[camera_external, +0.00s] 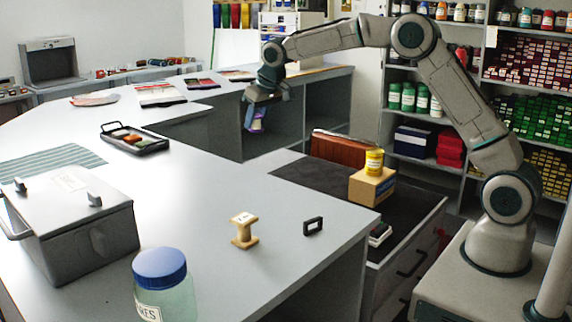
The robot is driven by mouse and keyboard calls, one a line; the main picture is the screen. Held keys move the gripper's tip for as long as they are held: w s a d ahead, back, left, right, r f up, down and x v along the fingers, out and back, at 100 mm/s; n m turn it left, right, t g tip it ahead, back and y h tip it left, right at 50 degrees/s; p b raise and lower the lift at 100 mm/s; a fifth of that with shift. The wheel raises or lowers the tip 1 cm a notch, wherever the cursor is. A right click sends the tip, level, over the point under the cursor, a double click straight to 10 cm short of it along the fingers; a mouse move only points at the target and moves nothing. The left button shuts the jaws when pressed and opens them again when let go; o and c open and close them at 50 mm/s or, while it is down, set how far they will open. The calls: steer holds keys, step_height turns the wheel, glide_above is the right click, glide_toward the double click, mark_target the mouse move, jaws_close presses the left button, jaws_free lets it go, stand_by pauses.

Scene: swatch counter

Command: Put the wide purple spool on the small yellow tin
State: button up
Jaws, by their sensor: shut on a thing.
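My gripper (255,127) hangs at the end of my raised arm, left of the upper middle of the picture. It is shut on the purple spool (257,118), which is small in view and partly hidden by the fingers. The spool is in the air beyond the grey counter. The small yellow tin (375,161) stands upright on a brown cardboard box (372,187), to the right of and lower in the picture than my gripper. The top of the tin looks clear.
The box stands on a dark mat (305,182) with a reddish-brown upright object (346,149) behind it. On the light counter are a wooden spool (243,231), a black frame-like piece (313,226), a blue-lidded jar (162,285), a grey metal box (75,237) and a black tray (156,147).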

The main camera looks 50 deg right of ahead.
steer(key=shift+s+d+r, duration=0.1)
steer(key=shift+d, duration=0.25)
steer(key=s+d+m+g+h+b, duration=0.1)
steer(key=s+d+m, duration=0.2)
steer(key=d, duration=0.5)
steer(key=s+d+f+m+h+b, duration=0.1)
steer(key=s+d+m, duration=0.3)
steer(key=d, duration=0.4)
steer(key=s+d+m+g+h, duration=0.1)
steer(key=s+d+m+h, duration=0.15)
steer(key=d, duration=0.45)
steer(key=s+d+m+g+b, duration=0.2)
steer(key=s+d+m+g, duration=0.2)
steer(key=s+d+m, duration=1.1)
steer(key=n+p, duration=0.3)
steer(key=n, duration=0.1)
glide_above(375, 150)
steer(key=f, duration=0.6)
steer(key=shift+s+a, duration=0.1)
steer(key=shift+s, duration=0.1)
steer(key=shift+f, duration=2.05)
